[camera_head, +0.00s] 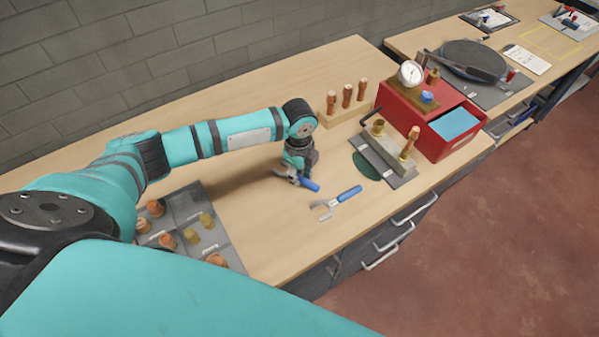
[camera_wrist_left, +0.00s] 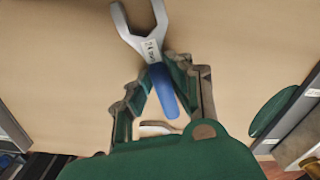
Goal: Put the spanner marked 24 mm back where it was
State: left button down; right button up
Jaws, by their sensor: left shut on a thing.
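My left gripper (camera_head: 297,172) is shut on a blue-handled spanner (camera_head: 309,184) over the middle of the bench. In the left wrist view this held spanner (camera_wrist_left: 163,90) has a grey open-ended head pointing away and a white label too small to read surely. The fingers close around it near where handle and head meet. A second blue-handled spanner (camera_head: 348,193) lies on the bench to the right of the gripper, its open jaw towards the left. Its grey jaw also shows low in the left wrist view (camera_wrist_left: 155,128). My right gripper is out of view.
A grey tray (camera_head: 233,256) with copper and brass fittings lies at left, partly behind my arm. A wooden rack (camera_head: 329,119) holds copper pieces. A grey fixture plate (camera_head: 400,179) and a red box with a gauge (camera_head: 447,146) stand to the right. Bare bench surrounds the spanners.

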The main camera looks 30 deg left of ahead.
aim_at(300, 176)
pick_arm(q)
jog(key=c, duration=1.6)
grip_release()
jog(key=shift+f, duration=0.1)
jog(key=o, duration=0.4)
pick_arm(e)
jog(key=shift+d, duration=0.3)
pick_arm(q)
jog(key=shift+r+b, duration=0.95)
jog(key=shift+r, duration=5.2)
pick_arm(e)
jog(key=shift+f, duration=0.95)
